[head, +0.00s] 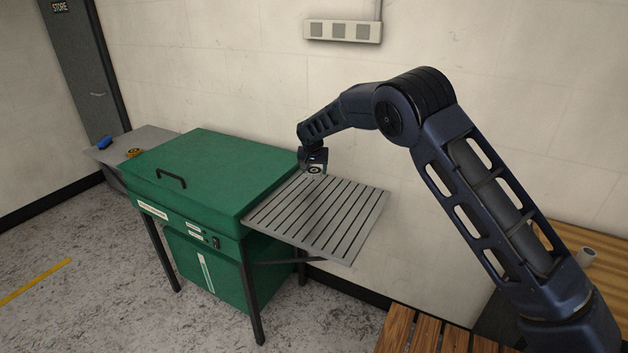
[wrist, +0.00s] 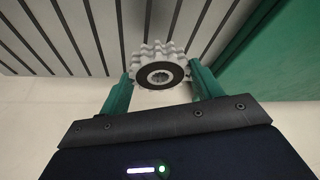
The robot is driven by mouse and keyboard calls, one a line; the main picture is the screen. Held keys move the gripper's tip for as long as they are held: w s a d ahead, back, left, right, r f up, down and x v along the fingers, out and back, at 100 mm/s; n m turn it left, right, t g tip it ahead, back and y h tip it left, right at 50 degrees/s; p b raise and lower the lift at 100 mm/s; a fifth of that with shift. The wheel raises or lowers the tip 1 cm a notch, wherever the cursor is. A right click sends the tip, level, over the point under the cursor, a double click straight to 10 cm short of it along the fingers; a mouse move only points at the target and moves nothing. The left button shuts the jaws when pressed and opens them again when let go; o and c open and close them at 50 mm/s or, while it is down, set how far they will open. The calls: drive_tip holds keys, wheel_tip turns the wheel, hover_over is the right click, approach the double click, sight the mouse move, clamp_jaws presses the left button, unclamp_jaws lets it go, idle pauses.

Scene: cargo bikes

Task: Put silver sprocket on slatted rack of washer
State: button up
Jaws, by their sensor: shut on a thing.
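The silver sprocket (wrist: 160,68) is a toothed disc with a dark ring and a splined centre hole. In the wrist view my gripper (wrist: 162,80) has its two green fingers shut on it, one on each side. In the head view my gripper (head: 314,172) is over the back left part of the slatted rack (head: 345,232), near the green washer body (head: 215,170). The rack is a grey slatted shelf on the washer's right side. In the wrist view the slats (wrist: 75,30) show behind the sprocket. I cannot tell whether the sprocket touches them.
The washer's green lid with a black handle (head: 171,180) is shut. A grey side shelf (head: 150,137) at the left holds a blue item (head: 104,143) and an orange item (head: 133,153). A wooden slatted surface (head: 408,330) is at the front right. The rack's top looks bare.

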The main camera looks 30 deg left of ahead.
sight(314, 186)
drive_tip(key=shift+f, duration=2.35)
drive_tip(key=o, duration=1.3)
drive_tip(key=shift+f, duration=0.15)
drive_tip(key=shift+c, duration=0.2)
drive_tip(key=v, duration=1.2)
drive_tip(key=shift+d, duration=0.15)
